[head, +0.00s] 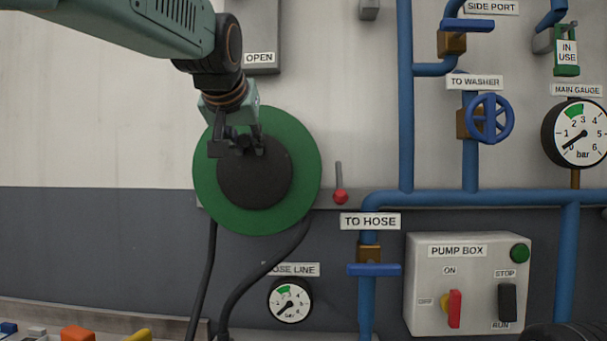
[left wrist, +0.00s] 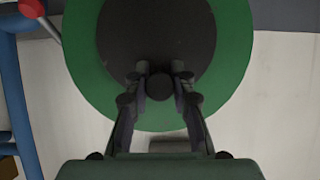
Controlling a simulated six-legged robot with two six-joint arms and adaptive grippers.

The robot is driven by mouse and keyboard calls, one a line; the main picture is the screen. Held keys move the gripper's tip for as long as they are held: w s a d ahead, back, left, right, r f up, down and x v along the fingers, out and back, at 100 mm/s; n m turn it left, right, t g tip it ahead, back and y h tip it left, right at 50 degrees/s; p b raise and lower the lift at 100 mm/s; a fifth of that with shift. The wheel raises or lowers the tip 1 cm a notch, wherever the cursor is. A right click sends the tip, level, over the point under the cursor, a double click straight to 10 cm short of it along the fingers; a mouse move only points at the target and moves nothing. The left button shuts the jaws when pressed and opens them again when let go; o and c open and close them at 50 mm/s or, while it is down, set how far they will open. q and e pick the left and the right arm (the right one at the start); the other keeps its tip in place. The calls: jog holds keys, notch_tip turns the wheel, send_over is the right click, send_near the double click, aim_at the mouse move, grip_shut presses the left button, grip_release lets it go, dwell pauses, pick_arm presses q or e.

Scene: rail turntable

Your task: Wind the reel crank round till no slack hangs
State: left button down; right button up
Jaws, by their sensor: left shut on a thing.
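The reel (head: 300,165) is a green disc with a dark round hub (head: 255,185), mounted on the wall left of the pipes. My left gripper (head: 243,147) is at the upper part of the hub. In the left wrist view its two fingers (left wrist: 160,82) are shut around a dark round crank knob (left wrist: 160,88), one on each side. The crank arm itself is hard to make out against the dark hub. Black hose (head: 262,272) hangs below the reel in two strands, running down out of the bottom of the head view. My right gripper is not in view.
A red-knobbed lever (head: 340,196) sits just right of the reel. The hose line gauge (head: 290,300) is below it. Blue pipes (head: 405,100), a valve wheel (head: 491,118) and the pump box (head: 468,285) are farther right. The wall left of the reel is clear.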

pick_arm(q)
jog(key=shift+a, duration=0.25)
jog(key=shift+a, duration=0.45)
jog(key=shift+a, duration=0.1)
jog(key=shift+a+f, duration=0.15)
jog(key=shift+a, duration=0.1)
jog(key=shift+a+f, duration=0.1)
